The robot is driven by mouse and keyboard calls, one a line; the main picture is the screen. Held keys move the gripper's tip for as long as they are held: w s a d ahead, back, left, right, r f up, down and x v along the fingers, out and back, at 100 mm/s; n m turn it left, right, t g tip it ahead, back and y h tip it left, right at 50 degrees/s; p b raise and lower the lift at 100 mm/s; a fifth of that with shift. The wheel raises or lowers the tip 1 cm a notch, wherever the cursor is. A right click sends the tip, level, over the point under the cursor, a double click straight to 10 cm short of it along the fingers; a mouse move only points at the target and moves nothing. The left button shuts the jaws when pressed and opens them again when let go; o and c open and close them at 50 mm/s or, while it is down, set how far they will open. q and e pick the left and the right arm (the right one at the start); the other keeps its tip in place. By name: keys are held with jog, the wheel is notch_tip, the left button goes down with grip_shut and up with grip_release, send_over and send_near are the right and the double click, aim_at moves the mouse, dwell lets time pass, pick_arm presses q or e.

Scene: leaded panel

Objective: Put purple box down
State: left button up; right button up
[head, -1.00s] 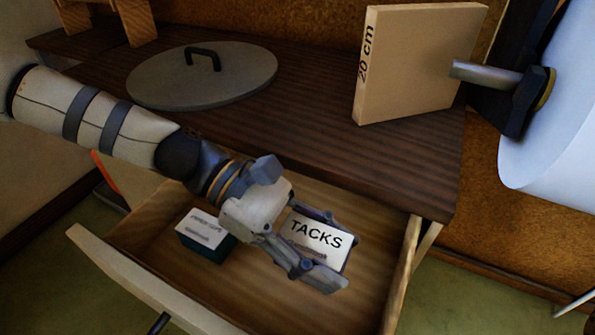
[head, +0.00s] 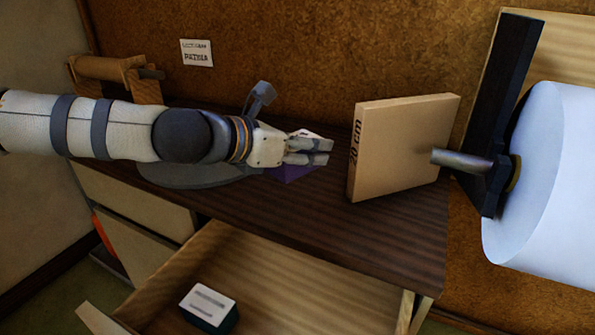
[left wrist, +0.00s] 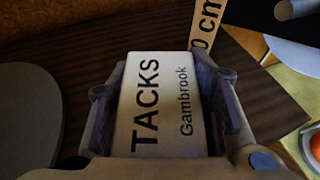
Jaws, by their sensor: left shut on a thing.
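The purple box (head: 292,173) has a white top. Its label (left wrist: 160,105) reads "TACKS Gambrook" in the left wrist view. My left gripper (head: 308,152) is shut on it, with a finger on each side. In the head view they are over the dark wooden top (head: 345,238), left of the tan "20 cm" block. Whether the box touches the top cannot be told. My right gripper does not show.
The tan block (head: 400,148) stands upright close to the right of my left gripper. A round grey lid (head: 190,177) lies partly behind my left arm. The open drawer (head: 290,290) below holds a dark green box with a white top (head: 209,306).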

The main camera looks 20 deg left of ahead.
pick_arm(q)
jog(key=b, duration=0.2)
send_over(305, 188)
notch_tip(305, 188, down, 6)
jog(key=shift+s+f, duration=0.1)
jog(key=f+b, duration=0.1)
jog(key=f, duration=0.2)
jog(key=shift+w+f, duration=0.15)
jog(key=shift+w, duration=0.05)
jog(key=shift+r, duration=0.2)
jog(key=shift+f, duration=0.3)
jog(key=o, duration=1.2)
jog(key=shift+r, duration=0.1)
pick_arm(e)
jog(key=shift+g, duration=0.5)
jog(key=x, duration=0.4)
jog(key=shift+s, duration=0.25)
pick_arm(q)
jog(key=shift+o, duration=0.2)
jog(key=shift+r, duration=0.1)
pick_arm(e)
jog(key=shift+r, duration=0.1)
